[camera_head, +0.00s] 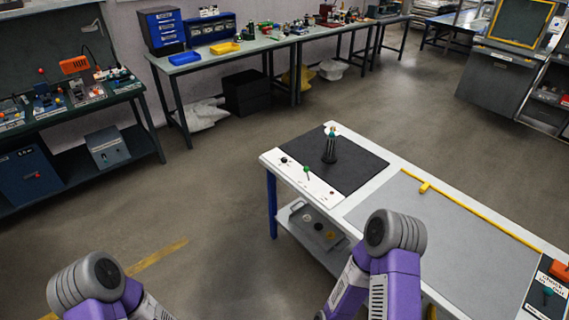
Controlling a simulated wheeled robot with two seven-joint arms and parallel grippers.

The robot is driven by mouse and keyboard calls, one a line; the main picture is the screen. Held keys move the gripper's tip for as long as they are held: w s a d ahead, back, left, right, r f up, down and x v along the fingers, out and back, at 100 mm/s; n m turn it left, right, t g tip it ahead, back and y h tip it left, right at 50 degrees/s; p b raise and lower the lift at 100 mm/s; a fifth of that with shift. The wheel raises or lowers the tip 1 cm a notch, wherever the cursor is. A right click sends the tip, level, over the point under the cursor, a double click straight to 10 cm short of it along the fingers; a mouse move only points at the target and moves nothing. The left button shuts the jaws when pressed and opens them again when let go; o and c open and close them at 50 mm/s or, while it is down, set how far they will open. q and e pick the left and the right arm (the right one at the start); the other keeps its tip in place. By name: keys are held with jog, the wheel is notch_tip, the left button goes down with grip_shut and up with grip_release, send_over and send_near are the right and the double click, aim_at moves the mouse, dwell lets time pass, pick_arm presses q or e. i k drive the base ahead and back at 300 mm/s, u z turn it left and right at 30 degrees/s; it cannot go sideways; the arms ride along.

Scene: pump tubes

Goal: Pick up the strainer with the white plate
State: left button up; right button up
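A small dark upright part (330,150) with a flared base and a coloured, pale-tipped top stands on the black mat (362,164) of the white table. A white strip (312,184) with small labelled parts runs along the mat's left side. It carries a black knob (283,160) and a green-topped piece (307,170). At this size I cannot tell which part is the strainer with the white plate. Both my purple arms show only at the bottom edge, away from these parts. Neither gripper shows in the picture.
The table continues right with a grey surface (420,222), a yellow rail (480,218) and an orange item (561,269). A lower shelf (318,230) sits underneath. Cluttered benches (280,42) line the back wall and the left side. Open floor (200,200) lies left of the table.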

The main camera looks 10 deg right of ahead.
aim_at(329, 156)
jog(key=u, duration=0.8)
jog(key=i, duration=2.1)
jog(key=z, duration=0.85)
